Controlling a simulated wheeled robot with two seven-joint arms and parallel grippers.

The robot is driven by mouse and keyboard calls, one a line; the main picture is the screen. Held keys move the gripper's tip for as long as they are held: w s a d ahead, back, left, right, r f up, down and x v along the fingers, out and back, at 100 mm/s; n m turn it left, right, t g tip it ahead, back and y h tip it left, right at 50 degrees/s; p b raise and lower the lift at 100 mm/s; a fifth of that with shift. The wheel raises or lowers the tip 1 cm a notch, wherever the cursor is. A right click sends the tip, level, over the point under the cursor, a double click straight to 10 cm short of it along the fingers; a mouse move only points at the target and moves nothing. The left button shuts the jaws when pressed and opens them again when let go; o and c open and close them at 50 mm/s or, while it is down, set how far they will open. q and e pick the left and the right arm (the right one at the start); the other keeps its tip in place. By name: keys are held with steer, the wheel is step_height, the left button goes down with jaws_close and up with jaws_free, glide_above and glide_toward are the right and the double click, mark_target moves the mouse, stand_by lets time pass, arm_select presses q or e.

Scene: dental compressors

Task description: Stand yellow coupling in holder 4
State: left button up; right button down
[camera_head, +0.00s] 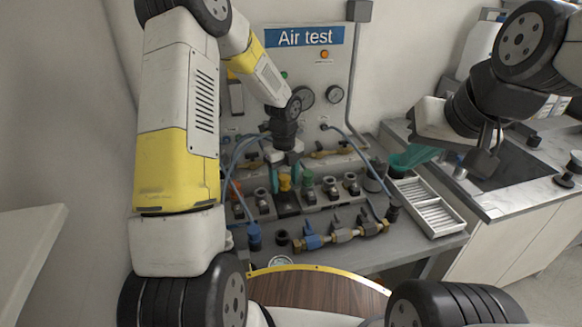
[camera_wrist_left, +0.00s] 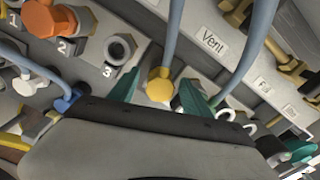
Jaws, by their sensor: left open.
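The yellow coupling (camera_head: 284,182) stands upright in the row of holders on the bench. In the left wrist view the yellow coupling (camera_wrist_left: 160,86) sits between the two teal fingers, with a gap to each. My left gripper (camera_head: 285,174) points down over it and is open; its fingers also show in the left wrist view (camera_wrist_left: 158,94). Labels 1, 2 and 3 (camera_wrist_left: 107,72) show to the left of the coupling. The label at the coupling's own place is hidden, so I cannot read its number. My right gripper (camera_head: 440,122) is at the right; its jaw state is unclear.
A green coupling (camera_head: 308,184) stands close right of the yellow one. Blue hoses (camera_head: 350,140) hang near the left gripper. A valve assembly (camera_head: 340,235) lies in front, and a white slotted tray (camera_head: 430,208) is at right.

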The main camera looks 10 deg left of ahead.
arm_select(q)
steer(key=shift+r, duration=0.1)
step_height(320, 180, up, 8)
steer(key=shift+f, duration=0.2)
stand_by(0.6)
